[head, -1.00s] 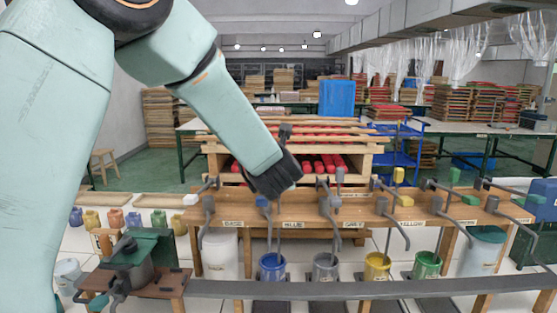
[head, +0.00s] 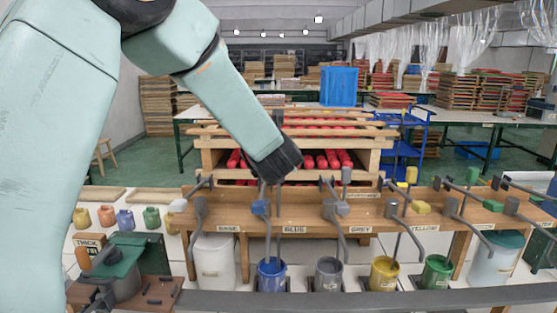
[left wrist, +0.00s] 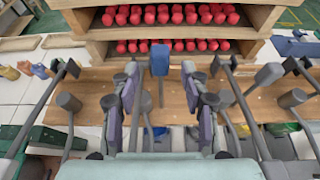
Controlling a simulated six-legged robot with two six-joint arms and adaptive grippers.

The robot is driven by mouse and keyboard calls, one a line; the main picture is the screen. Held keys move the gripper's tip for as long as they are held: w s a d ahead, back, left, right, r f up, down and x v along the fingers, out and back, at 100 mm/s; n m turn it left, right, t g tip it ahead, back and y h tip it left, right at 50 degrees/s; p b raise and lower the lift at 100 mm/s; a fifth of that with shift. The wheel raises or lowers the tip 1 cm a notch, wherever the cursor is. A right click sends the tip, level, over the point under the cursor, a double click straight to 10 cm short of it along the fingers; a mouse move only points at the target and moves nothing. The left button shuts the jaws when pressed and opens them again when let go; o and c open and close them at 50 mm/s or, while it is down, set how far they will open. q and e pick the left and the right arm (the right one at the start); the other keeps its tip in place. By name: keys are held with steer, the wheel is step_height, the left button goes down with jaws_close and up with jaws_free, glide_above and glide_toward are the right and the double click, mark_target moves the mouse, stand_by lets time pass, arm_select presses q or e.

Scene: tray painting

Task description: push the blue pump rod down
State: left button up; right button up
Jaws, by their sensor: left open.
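The blue pump has a blue block-shaped top (head: 261,208) at the bench edge, above the blue paint bucket (head: 271,275). In the left wrist view a blue block (left wrist: 160,60) stands between and slightly beyond my left fingertips. My left gripper (left wrist: 160,72) is open there, with one finger on each side of the block and a gap to each. In the head view my left gripper (head: 277,166) hangs from the upper left, above and behind the blue top. Its fingers are mostly hidden there. My right gripper is in neither view.
A wooden bench (head: 340,222) carries several grey levers and blocks on both sides of the blue one. Grey (head: 326,275), yellow (head: 384,274) and green (head: 436,272) buckets stand below. A wooden rack (head: 375,160) with red rollers stands behind.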

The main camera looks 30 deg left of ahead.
arm_select(q)
steer(key=p+x, duration=0.1)
steer(key=x, duration=0.4)
steer(key=shift+w+f, duration=0.1)
steer(key=shift+w, duration=0.2)
steer(key=shift+a, duration=0.25)
steer(key=shift+d, duration=0.2)
steer(key=c, duration=0.5)
jaws_close()
steer(key=shift+a, duration=0.1)
